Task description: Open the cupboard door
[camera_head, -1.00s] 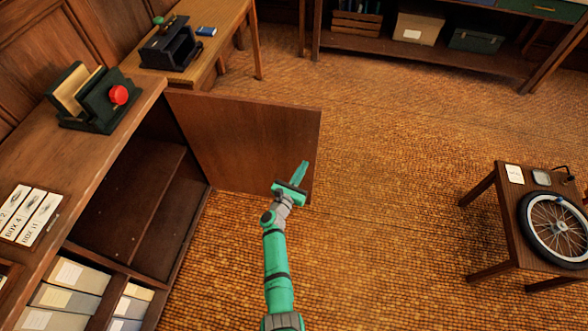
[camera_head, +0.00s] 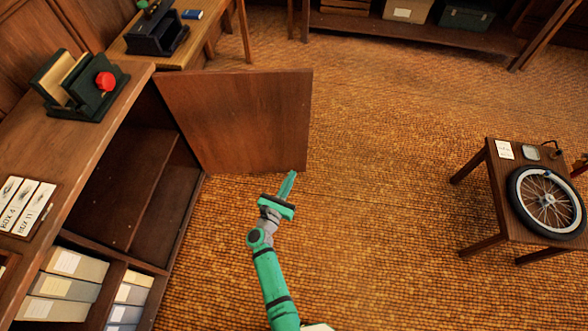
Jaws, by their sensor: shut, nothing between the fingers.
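The cupboard (camera_head: 84,140) stands at the left with its compartment exposed and an empty shelf inside. Its brown wooden door (camera_head: 240,120) stands wide open, swung out to the right from its hinge side at the far end of the compartment. My green gripper (camera_head: 289,180) is at the centre of the view, just below the door's lower right corner in the picture. Its fingers are together and hold nothing. They look apart from the door, though the exact gap is hard to judge.
A black file holder with a red knob (camera_head: 105,82) sits on the cupboard top. Box files (camera_head: 70,275) fill the lower compartments. A small table (camera_head: 500,180) with a spoked wheel (camera_head: 547,203) stands at the right. The woven floor (camera_head: 390,180) between is clear.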

